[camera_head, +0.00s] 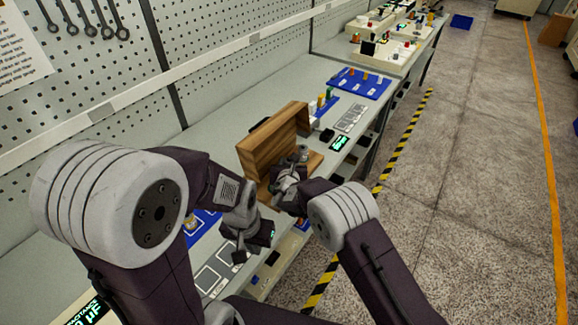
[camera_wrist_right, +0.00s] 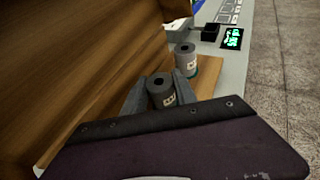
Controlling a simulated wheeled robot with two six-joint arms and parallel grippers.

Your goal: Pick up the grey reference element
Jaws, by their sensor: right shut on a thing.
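A grey cylinder with a dark hole in its top and a white label (camera_wrist_right: 162,92) is between the fingers of my right gripper (camera_wrist_right: 160,98) in the right wrist view. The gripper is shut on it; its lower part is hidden. A second grey cylinder (camera_wrist_right: 186,60), also labelled and with a greenish lower edge, stands just beyond on a wooden base (camera_wrist_right: 208,76). In the head view my right gripper (camera_head: 287,178) is at the wooden box, beside the second cylinder (camera_head: 303,153). My left gripper (camera_head: 243,250) hangs lower over the bench front; its jaws are unclear.
The wooden box's upright panel (camera_head: 268,140) stands close on the left of my right gripper. Beyond it are a small green-lit display (camera_head: 340,142), a black block (camera_head: 327,135) and a blue tray with several pegs (camera_head: 360,84). A pegboard wall runs along the left.

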